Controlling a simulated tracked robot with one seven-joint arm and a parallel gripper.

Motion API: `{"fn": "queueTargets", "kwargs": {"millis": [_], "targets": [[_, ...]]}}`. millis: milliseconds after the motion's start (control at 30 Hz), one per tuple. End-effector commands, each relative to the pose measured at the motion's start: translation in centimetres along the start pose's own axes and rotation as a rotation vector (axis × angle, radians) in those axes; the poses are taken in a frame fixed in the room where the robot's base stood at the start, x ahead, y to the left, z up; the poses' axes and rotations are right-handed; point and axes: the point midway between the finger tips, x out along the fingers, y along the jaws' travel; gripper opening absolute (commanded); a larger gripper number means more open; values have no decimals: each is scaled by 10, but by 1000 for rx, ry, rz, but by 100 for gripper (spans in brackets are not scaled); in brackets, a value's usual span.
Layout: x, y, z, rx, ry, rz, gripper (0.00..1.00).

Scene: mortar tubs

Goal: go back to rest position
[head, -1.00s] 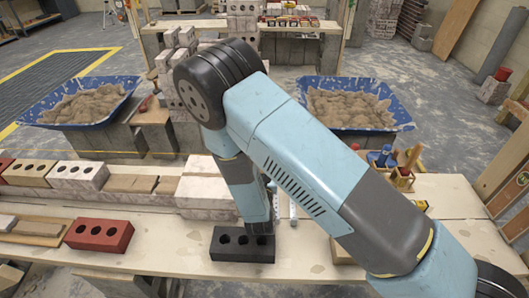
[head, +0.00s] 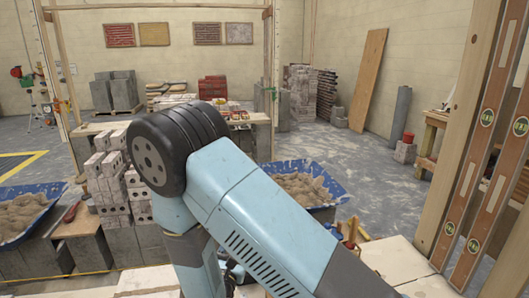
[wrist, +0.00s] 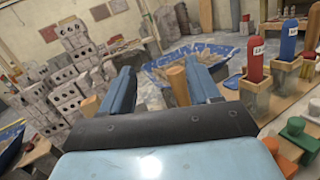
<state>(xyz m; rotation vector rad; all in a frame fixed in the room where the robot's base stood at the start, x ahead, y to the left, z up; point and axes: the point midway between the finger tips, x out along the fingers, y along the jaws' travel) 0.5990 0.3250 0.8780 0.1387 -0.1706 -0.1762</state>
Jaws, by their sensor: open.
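My gripper (wrist: 160,84) shows in the wrist view with its two blue fingers spread apart. No object is visibly clamped between them; a wooden handle (wrist: 179,84) shows beyond, near the right finger. In the head view my arm's blue links rise across the middle and bend down, and the gripper end is mostly hidden at the bottom edge. The right mortar tub (head: 305,188) stands behind my arm, blue-rimmed and full of mortar. It also shows beyond the fingers in the wrist view (wrist: 225,48).
Another mortar tub (head: 22,218) stands at the left. Stacked bricks (head: 107,183) rise left of my arm. Spirit levels (head: 470,190) lean on a post at the right. Red-, blue- and green-handled tools (wrist: 289,40) stand right of my gripper. Open floor (head: 370,170) lies behind the right tub.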

Motion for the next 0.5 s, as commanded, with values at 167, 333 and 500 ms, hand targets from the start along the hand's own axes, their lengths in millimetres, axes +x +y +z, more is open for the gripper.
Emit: {"fn": "queueTargets", "kwargs": {"millis": [167, 333, 500], "targets": [[37, -48, 51, 77, -12, -248, 62], [57, -98, 93, 160, -12, -476, 62], [65, -147, 130, 260, -6, -695, 62]]}}
